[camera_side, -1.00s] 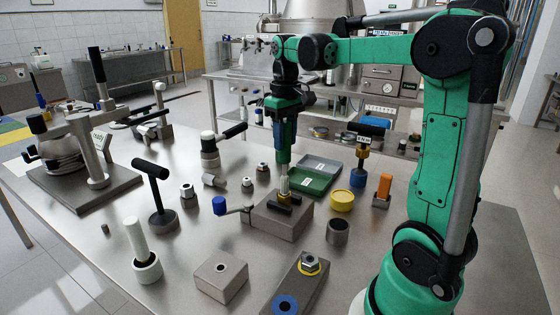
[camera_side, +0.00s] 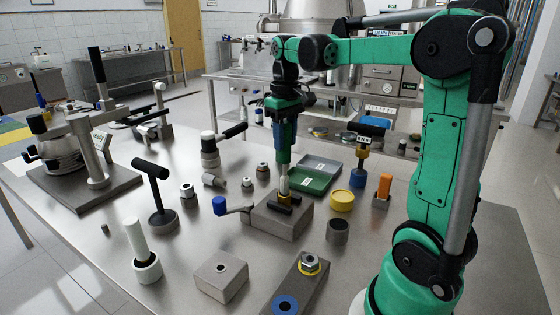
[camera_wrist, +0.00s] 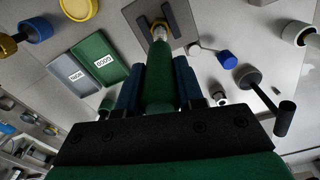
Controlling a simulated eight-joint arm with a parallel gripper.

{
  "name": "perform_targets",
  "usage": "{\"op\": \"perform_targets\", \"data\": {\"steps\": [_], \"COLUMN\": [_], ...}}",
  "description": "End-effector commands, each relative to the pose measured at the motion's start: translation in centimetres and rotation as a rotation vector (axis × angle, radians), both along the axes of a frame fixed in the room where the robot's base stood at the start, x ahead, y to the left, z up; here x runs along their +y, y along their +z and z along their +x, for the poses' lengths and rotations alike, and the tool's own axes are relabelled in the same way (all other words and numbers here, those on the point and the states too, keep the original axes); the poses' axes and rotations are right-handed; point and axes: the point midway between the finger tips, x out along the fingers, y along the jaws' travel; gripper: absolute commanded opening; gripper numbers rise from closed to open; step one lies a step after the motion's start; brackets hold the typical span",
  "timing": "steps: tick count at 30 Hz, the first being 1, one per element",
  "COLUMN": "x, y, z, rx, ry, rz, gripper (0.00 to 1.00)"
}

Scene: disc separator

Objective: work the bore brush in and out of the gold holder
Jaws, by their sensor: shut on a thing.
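My gripper (camera_side: 284,150) points straight down and is shut on the green handle of the bore brush (camera_side: 283,157). In the wrist view the green handle (camera_wrist: 159,85) stands between the blue fingers of my gripper (camera_wrist: 158,72). The pale lower part of the brush (camera_side: 284,184) shows below the handle. Its lower end meets the gold holder (camera_side: 284,198), upright and in line with it. How deep the tip sits inside is hidden. The gold holder stands on a grey steel block (camera_side: 271,222) with black bars on top.
Beside the block are a blue-knobbed lever (camera_side: 219,206), a green tray (camera_side: 308,182), a yellow disc (camera_side: 342,200) and a dark cup (camera_side: 337,232). A bored block (camera_side: 221,277) and a plate with a nut (camera_side: 307,266) stand in front.

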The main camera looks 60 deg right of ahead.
Motion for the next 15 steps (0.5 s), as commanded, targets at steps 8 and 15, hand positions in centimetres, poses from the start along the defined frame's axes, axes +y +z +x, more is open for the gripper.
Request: {"op": "perform_targets", "data": {"steps": [8,15], "x": [0.0,0.0], "y": [-0.2,-1.9], "z": [0.0,0.0], "rx": [0.000,0.000], "ry": [0.000,0.000], "rz": [0.000,0.000], "gripper": [0.00,0.00]}}
